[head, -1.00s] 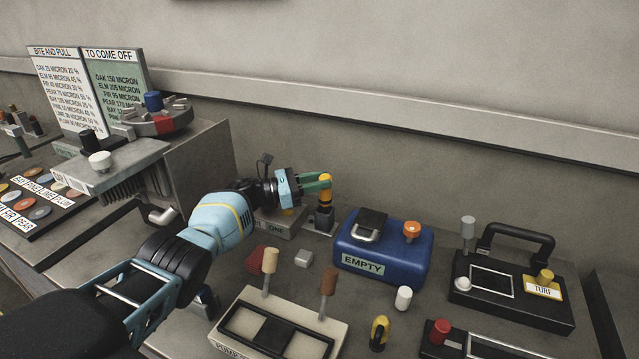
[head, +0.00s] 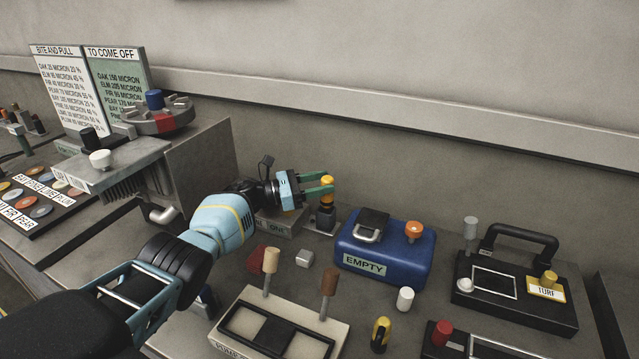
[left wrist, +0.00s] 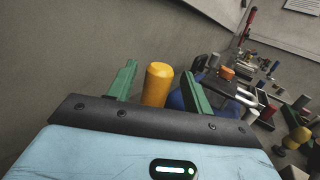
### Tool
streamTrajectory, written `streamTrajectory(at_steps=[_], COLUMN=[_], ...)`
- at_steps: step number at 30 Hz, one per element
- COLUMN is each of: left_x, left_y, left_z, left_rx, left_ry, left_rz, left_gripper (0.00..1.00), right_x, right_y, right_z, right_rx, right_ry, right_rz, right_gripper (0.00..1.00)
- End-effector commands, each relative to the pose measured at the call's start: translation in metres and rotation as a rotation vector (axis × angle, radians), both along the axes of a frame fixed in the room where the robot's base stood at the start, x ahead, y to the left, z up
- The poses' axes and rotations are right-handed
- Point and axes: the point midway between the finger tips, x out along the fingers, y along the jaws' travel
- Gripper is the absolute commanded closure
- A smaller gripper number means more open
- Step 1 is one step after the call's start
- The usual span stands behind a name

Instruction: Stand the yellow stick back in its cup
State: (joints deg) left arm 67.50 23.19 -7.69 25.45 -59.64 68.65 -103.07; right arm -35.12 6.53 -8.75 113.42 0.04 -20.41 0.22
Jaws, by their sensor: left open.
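The yellow stick (head: 327,184) stands upright, its lower end at the small dark cup (head: 325,217) behind the left end of the blue box. I cannot see how deep it sits. My left gripper (head: 319,185) is open, its green fingers on either side of the stick's upper part. In the left wrist view the stick (left wrist: 157,84) shows between the two fingers (left wrist: 158,82), with a gap on each side. The cup is hidden in that view. My right gripper is not in view.
The blue box (head: 385,260) marked EMPTY stands just right of the cup. A cream box (head: 240,312) with two upright handles is in front. A black panel with a handle (head: 520,236) stands at the right. The grey wall (head: 450,150) is close behind.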

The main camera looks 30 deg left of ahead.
Motion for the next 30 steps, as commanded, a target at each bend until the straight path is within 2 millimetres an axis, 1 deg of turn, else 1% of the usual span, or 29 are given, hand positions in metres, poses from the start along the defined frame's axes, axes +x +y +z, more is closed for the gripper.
streamTrajectory(at_steps=[3, 12, 16, 21, 30], left_x=[-0.001, -0.033, -0.043, -0.048, -0.049], left_y=[0.002, 0.039, 0.050, 0.056, 0.057], left_z=[0.009, 0.001, -0.002, -0.002, -0.002], left_rx=[-0.002, 0.002, 0.002, 0.000, -0.001], left_ry=[-0.004, -0.002, -0.001, -0.001, -0.001], left_rz=[0.000, 0.000, 0.000, 0.000, 0.000], left_gripper=[0.49, 0.49, 0.49, 0.49, 0.49], right_x=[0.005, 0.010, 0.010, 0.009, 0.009], right_y=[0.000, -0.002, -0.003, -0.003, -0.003], right_z=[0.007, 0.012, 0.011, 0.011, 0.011], right_rx=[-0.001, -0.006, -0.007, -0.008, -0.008], right_ry=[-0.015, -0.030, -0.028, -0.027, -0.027], right_rz=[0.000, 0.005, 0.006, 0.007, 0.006], right_gripper=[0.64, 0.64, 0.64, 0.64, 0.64])
